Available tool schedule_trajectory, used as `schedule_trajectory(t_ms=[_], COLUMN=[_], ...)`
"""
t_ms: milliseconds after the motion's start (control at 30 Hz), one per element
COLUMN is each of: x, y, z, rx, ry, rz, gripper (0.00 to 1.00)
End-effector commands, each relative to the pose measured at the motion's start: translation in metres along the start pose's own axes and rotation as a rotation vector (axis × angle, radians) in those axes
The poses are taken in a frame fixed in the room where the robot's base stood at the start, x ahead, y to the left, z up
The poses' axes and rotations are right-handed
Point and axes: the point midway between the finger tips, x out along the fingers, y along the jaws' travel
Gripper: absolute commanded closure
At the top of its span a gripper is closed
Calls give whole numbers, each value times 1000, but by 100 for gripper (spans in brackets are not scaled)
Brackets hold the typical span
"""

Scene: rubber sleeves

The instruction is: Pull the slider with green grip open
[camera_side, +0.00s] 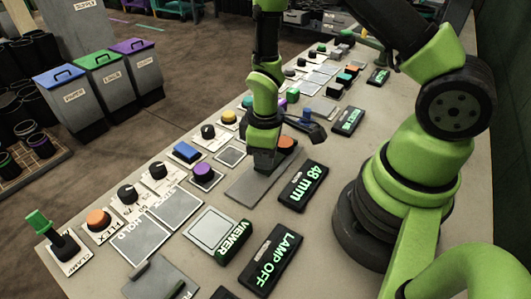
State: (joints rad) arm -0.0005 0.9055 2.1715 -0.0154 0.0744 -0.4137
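My gripper (264,166) points down at a flat grey plate (244,190) in the middle of the bench. Its fingertips are low, at or just above the plate; I cannot tell whether they touch it. The fingers are small and dark, so their opening is unclear. I cannot make out a green grip at the fingers; the gripper may hide it. A display (302,187) reading "48 mm" lies just right of the plate. An orange part (287,142) shows right behind the gripper. A small green block (292,95) stands farther back.
A green-handled lever (38,222) labelled CLAMP stands at the left bench edge. Knobs, a blue button (187,152) and a purple knob (203,173) lie left of my gripper. The VIEWER box (233,242) and LAMP OFF display (280,260) are in front. Bins (75,95) stand on the floor.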

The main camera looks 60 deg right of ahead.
Motion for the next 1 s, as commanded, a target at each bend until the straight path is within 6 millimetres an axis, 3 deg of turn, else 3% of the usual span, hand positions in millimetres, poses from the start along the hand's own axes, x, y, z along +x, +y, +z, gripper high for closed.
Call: schedule_trajectory(t_ms=[33, 100, 267, 500, 800, 833, 900, 1000], x=[0, 0, 0, 0, 0, 0, 0, 0], y=[0, 0, -2, -25, -27, -27, -27, -27], z=[0, 0, -1, -10, -11, -11, -11, -11], rx=[0, 0, -2, -5, -4, -4, -4, -3], ry=[0, 0, 0, 0, 1, 1, 1, 1], rz=[0, 0, 0, 0, 0, 0, 0, 0], gripper=[85, 100, 100, 100, 100, 70, 54, 53])
